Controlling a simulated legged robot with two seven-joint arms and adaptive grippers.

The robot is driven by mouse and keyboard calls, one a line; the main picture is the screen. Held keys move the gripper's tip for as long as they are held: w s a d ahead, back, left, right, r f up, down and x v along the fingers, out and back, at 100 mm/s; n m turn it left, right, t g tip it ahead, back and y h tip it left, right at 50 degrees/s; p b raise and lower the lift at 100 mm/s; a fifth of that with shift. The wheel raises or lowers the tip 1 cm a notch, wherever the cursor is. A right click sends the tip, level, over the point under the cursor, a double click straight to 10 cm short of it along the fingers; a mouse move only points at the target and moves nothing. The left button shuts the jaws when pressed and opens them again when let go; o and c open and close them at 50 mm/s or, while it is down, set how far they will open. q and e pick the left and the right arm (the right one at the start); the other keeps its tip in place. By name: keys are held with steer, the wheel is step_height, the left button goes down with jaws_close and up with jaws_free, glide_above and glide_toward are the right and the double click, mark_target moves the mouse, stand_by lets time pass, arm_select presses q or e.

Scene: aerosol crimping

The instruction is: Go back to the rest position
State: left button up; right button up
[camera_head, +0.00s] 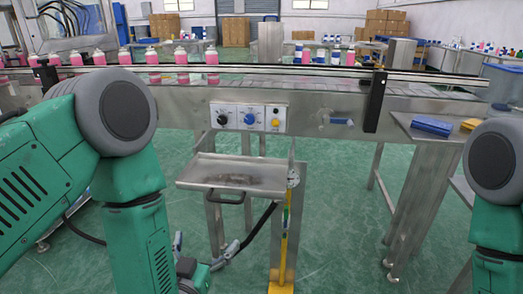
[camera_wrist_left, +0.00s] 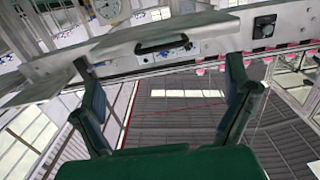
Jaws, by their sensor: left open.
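My left gripper (camera_head: 204,248) is low in the head view, below and left of the metal tray (camera_head: 243,171), partly hidden by my green left arm. In the left wrist view, my left gripper (camera_wrist_left: 160,62) has its two dark fingers spread wide with nothing between them. The tray's handle (camera_wrist_left: 162,43) shows beyond the fingertips there, apart from them. My right arm stands at the right edge of the head view; its gripper is out of frame.
A steel conveyor (camera_head: 400,104) carrying pink bottles (camera_head: 182,57) crosses ahead, with a control panel (camera_head: 248,117). A side table (camera_head: 450,133) holds a blue item (camera_head: 431,126).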

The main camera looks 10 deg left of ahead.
arm_select(q)
steer(key=s+a+f+g+p, duration=0.2)
steer(key=s+a+f+g, duration=0.1)
steer(key=s+f+g, duration=0.25)
steer(key=s+a+f+g+p, duration=0.1)
steer(key=s+a+f+g, duration=0.25)
steer(key=s+f, duration=0.35)
steer(key=s+a+f+g+p, duration=0.1)
steer(key=s+a+g, duration=0.3)
steer(key=s, duration=1)
steer(key=f+g, duration=0.1)
steer(key=g, duration=0.2)
steer(key=shift+s+a+f+g+y+p, duration=0.2)
steer(key=shift+s+g+y+p, duration=0.1)
steer(key=shift+g+p, duration=0.1)
